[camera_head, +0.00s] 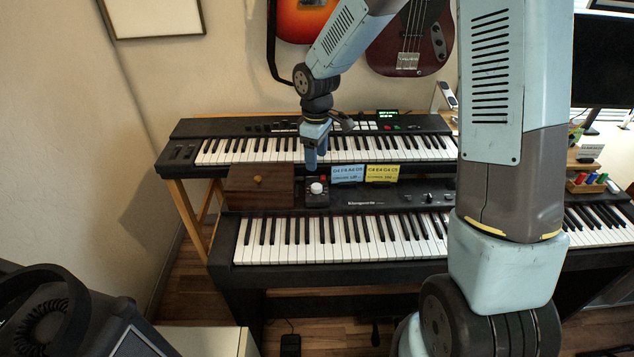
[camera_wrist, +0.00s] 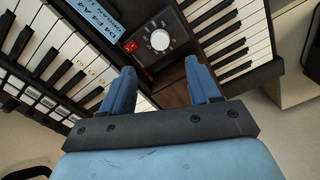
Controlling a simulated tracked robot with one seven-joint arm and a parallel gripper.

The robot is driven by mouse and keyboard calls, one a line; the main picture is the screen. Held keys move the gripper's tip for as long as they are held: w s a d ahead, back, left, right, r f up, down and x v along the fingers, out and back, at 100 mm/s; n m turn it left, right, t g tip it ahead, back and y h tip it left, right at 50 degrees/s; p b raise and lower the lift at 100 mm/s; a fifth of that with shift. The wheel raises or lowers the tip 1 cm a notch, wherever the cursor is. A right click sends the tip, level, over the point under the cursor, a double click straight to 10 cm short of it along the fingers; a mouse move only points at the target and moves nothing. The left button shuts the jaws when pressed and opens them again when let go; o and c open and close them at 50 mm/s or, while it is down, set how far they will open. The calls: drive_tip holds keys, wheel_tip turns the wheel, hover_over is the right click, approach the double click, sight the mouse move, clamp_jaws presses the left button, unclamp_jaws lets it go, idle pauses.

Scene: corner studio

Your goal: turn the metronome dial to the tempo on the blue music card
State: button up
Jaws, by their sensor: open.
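The metronome (camera_head: 317,195) is a small black box with a white round dial, standing on the left part of the lower keyboard. In the wrist view its white dial (camera_wrist: 160,40) has marks around it and a red switch beside it. My gripper (camera_head: 314,160) is above and behind the dial, pointing down. In the wrist view its blue fingers (camera_wrist: 162,82) are open, empty and apart from the dial.
A yellow card (camera_head: 382,173) stands right of the blue one. A brown wooden box (camera_head: 259,187) sits close left of the metronome. The upper keyboard (camera_head: 210,150) lies behind, and the lower keyboard's keys (camera_head: 330,238) lie in front. Guitars hang on the wall.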

sight(317, 186)
wheel_tip(317, 186, down, 10)
drive_tip(key=shift+r, duration=0.1)
idle(0.4)
drive_tip(key=c, duration=1)
drive_tip(key=shift+d, duration=0.1)
